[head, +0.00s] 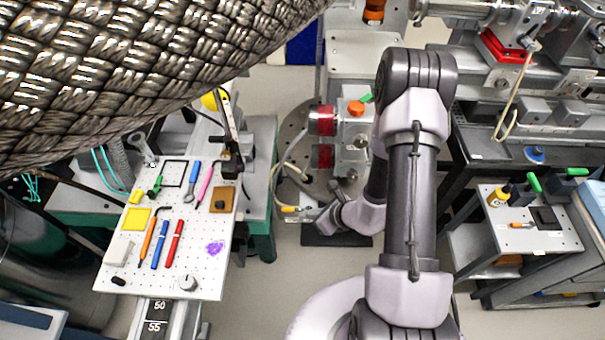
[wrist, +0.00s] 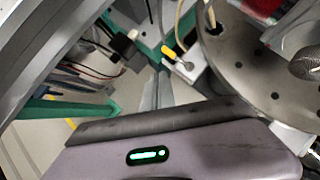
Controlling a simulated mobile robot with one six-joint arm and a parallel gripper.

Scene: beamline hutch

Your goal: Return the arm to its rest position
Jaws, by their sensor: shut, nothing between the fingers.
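In the head view my arm (head: 410,190) rises from the bottom, bends at a high elbow and comes down behind itself to the wrist. My gripper (head: 319,216) is at the end of the wrist, low in the middle of the picture, pointing left. It is small and partly blurred there, shut, with nothing seen in it. It is close to a yellow-tipped item (head: 290,209), which also shows in the wrist view (wrist: 168,52).
A white perforated board (head: 205,270) with several tools stands left of the gripper. A red-capped metal device (head: 352,135) stands behind it, and a round metal plate (wrist: 255,75) is near the wrist. A cart (head: 490,225) stands right. A braided hose (head: 130,70) hides the upper left.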

